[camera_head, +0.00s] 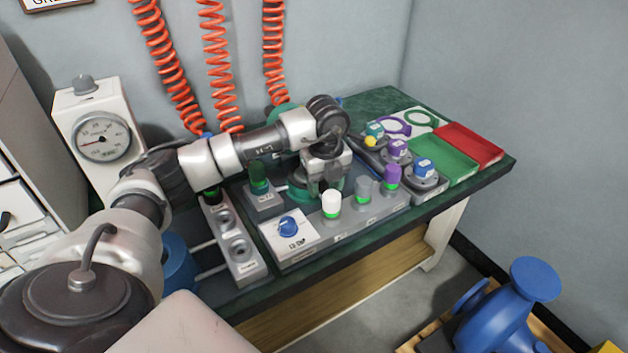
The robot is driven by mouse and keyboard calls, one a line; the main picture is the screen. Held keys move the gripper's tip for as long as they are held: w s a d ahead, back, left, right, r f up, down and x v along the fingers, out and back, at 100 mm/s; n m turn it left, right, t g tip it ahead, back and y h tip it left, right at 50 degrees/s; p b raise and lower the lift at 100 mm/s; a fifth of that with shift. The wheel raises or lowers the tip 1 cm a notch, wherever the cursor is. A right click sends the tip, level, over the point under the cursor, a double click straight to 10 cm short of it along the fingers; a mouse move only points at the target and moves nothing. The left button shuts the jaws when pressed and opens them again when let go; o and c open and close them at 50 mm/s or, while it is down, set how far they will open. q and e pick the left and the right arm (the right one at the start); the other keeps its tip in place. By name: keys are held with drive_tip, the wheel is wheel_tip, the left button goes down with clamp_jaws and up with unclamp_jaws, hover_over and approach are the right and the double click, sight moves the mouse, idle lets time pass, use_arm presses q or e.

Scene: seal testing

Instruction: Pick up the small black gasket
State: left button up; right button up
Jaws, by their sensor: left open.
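My left arm reaches in from the left over the green workbench (383,98). I see nothing between the fingers. I cannot make out a small black gasket; the gripper and arm hide part of the bench. A purple ring (407,129) and a green ring (437,117) lie on a white sheet to the right of the gripper. My right gripper is not in view.
A green tray (447,160) and a red tray (480,147) sit at the bench's right end. Several colored cylinders, including a white one (331,203), rise close to the gripper. A gauge (102,137) stands left. Red coiled hoses (218,60) hang behind. A blue pump (500,310) is below right.

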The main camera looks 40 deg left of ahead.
use_arm(q)
clamp_jaws()
drive_tip(key=shift+r, duration=0.1)
idle(0.4)
